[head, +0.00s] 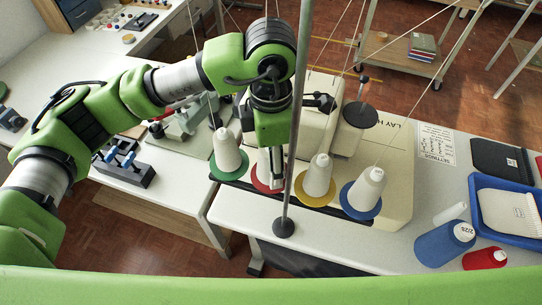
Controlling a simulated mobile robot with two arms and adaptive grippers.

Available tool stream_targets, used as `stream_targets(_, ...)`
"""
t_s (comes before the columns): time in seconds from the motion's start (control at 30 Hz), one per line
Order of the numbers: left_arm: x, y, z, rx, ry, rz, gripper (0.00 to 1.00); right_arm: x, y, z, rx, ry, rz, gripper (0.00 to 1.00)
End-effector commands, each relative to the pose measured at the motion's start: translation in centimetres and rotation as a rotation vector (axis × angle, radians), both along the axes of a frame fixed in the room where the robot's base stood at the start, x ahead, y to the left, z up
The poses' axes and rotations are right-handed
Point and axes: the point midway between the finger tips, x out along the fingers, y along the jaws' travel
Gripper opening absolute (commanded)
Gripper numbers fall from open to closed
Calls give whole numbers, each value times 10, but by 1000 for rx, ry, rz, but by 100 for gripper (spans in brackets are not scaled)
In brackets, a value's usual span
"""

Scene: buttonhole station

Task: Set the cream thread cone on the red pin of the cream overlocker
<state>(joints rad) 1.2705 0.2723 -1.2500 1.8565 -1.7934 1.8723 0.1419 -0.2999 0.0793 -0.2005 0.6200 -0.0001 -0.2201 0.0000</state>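The cream overlocker (397,145) stands on the table, with coloured discs along its front edge. The red disc (262,187) lies below my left gripper (275,172), which points down over it. The gripper and a grey pole hide most of that disc and its pin. A pale shape shows at the fingers, but I cannot tell whether it is a cone or the fingers. Cream cones stand upright on the green disc (228,152), the yellow disc (318,175) and the blue disc (367,187). My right gripper is not in view.
The grey pole (287,200) rises from a round black foot just before the overlocker. Threads run upward from the cones.

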Motion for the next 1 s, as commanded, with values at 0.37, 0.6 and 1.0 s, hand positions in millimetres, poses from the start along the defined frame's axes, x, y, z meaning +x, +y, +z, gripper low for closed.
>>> stream_targets(0.37, 1, 0, 34, -1, -5, 0, 60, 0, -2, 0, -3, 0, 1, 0)
stream_targets(0.6, 1, 0, 86, -1, -4, 0, 60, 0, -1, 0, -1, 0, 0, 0)
stream_targets(1.0, 0, 0, 120, 0, 0, 1, 60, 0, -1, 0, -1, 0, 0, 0)
